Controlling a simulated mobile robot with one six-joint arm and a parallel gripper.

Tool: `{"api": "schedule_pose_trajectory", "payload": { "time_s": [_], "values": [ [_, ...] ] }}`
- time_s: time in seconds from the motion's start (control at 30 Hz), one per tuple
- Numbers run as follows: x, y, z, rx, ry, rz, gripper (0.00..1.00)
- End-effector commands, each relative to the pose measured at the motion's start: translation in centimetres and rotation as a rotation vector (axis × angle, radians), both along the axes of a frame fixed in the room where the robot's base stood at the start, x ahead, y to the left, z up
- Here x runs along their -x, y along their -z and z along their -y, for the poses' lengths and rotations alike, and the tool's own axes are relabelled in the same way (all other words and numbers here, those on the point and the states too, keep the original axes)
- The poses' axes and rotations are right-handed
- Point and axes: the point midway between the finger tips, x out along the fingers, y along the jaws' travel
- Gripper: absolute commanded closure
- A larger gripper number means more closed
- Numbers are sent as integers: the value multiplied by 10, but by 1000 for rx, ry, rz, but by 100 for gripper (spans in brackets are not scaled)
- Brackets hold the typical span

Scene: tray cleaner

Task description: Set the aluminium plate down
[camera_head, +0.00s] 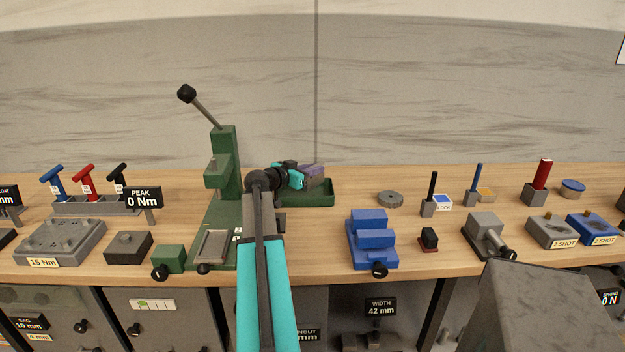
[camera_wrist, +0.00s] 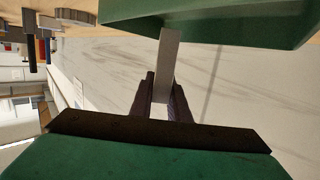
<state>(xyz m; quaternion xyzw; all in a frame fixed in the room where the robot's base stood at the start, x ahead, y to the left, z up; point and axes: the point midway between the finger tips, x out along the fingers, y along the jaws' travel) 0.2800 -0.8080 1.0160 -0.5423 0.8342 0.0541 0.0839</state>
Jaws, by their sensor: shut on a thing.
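The aluminium plate (camera_wrist: 168,62) shows in the wrist view as a narrow pale grey strip, seen nearly edge-on. My gripper (camera_wrist: 163,88) is shut on it, with a dark finger on each side. The plate's far end meets or passes behind the edge of the green tray (camera_wrist: 215,18); I cannot tell if they touch. In the head view my gripper (camera_head: 315,173) is over the back of the green tray (camera_head: 318,201), right of the green press. The plate cannot be made out there.
The green lever press (camera_head: 226,165) stands close left of my arm. A blue fixture (camera_head: 371,238) stands at the front right of the tray, and a grey disc (camera_head: 390,198) lies farther right. Bare wood shows between the tray and the blue fixture.

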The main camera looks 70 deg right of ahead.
Motion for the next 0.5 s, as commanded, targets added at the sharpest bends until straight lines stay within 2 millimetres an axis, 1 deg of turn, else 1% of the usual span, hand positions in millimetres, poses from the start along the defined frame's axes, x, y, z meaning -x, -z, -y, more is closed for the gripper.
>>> {"api": "schedule_pose_trajectory", "payload": {
  "time_s": [0.37,0.5],
  "values": [
    [-1,2,0,1,-1,-1,100],
    [-1,10,-1,-1,-2,-3,100]
  ]
}}
